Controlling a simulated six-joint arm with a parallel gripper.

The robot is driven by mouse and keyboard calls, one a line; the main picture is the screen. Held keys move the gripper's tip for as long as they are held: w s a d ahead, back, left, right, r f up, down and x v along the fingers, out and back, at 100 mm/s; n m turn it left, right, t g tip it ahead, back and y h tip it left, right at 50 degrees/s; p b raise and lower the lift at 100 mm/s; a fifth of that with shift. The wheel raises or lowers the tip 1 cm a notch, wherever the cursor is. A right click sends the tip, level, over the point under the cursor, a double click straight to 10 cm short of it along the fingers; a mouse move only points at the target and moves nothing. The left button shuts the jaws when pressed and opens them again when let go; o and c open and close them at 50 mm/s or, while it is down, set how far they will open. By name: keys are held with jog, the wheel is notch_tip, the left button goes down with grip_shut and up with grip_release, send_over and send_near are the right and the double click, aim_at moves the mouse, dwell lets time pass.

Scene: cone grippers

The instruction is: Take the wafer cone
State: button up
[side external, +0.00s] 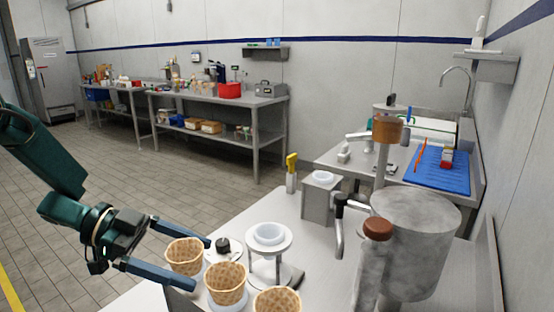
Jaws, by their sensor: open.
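Three tan wafer cones with a waffle pattern stand in a row at the front of the white worktop. The left wafer cone (184,254) is nearest my gripper, the middle wafer cone (227,284) is to its right, and the right wafer cone (277,301) is cut by the bottom edge. My gripper (201,263) is open, its two blue fingers reaching in from the left. In the picture one finger passes behind the left cone and the other in front of it. I cannot tell whether either touches it.
A white ring-shaped holder (268,236) on a stand and a small black knob (223,245) are close behind the cones. A large grey metal cylinder machine (415,235) with a brown-capped post (377,229) stands to the right. A yellow-handled tool (291,172) stands at the back.

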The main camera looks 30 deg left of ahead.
jog(key=c, duration=0.8)
jog(key=shift+c, duration=0.2)
jog(key=shift+r, duration=5)
